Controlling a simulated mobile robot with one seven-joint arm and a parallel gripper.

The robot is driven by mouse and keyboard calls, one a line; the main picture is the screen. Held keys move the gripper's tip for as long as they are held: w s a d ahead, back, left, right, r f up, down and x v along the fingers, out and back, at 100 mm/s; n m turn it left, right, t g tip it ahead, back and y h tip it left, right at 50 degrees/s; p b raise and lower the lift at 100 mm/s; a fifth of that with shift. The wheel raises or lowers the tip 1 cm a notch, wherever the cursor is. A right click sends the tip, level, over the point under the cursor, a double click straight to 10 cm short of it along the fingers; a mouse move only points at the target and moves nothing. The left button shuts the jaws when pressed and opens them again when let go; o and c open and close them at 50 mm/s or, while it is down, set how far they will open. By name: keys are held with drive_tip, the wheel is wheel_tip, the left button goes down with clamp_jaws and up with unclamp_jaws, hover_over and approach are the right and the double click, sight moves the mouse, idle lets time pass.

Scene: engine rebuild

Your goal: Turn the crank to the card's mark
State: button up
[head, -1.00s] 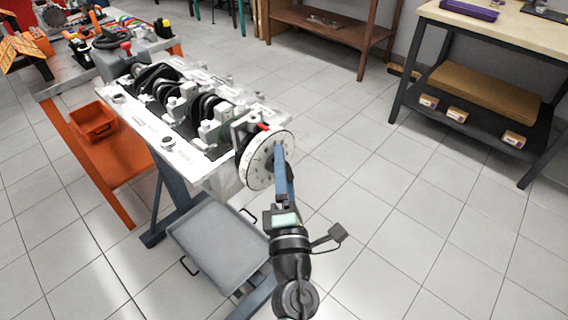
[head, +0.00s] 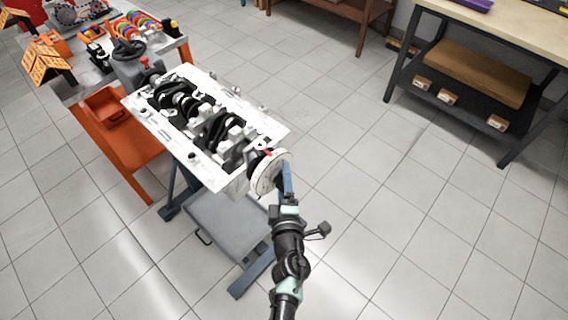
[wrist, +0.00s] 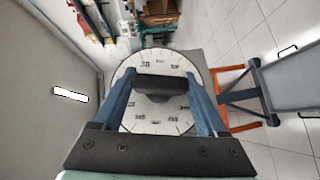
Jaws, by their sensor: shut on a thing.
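The engine block (head: 268,127) lies on its stand with the crankshaft (head: 216,126) showing in its open top. A white degree disc (head: 266,176) is on the block's near right end, with a small red pointer (head: 267,152) at its top. In the wrist view the disc (wrist: 157,62) carries black numbers, too small to read surely. My gripper (head: 286,171) is at the disc's face. In the wrist view its two blue fingers are shut on a dark bar (wrist: 158,84) in front of the disc. The bar hides the disc's middle. I cannot make out the card.
A grey tray (head: 226,222) sits low on the stand. An orange cart with a bin (head: 107,105) and a cluttered bench top stand at the left. A workbench (head: 432,70) with a lower shelf stands at the right. The tiled floor between is clear.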

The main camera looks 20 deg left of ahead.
drive_tip(key=shift+r+m+g+p, duration=0.25)
drive_tip(key=shift+m+g+p, duration=0.5)
drive_tip(key=shift+p, duration=2.6)
drive_tip(key=shift+f+g+p, duration=0.3)
drive_tip(key=shift+g+p, duration=0.15)
drive_tip(key=o, duration=1.3)
drive_tip(key=p+v, duration=0.6)
drive_tip(key=v, duration=0.7)
drive_tip(key=shift+p, duration=0.3)
drive_tip(key=shift+a, duration=0.1)
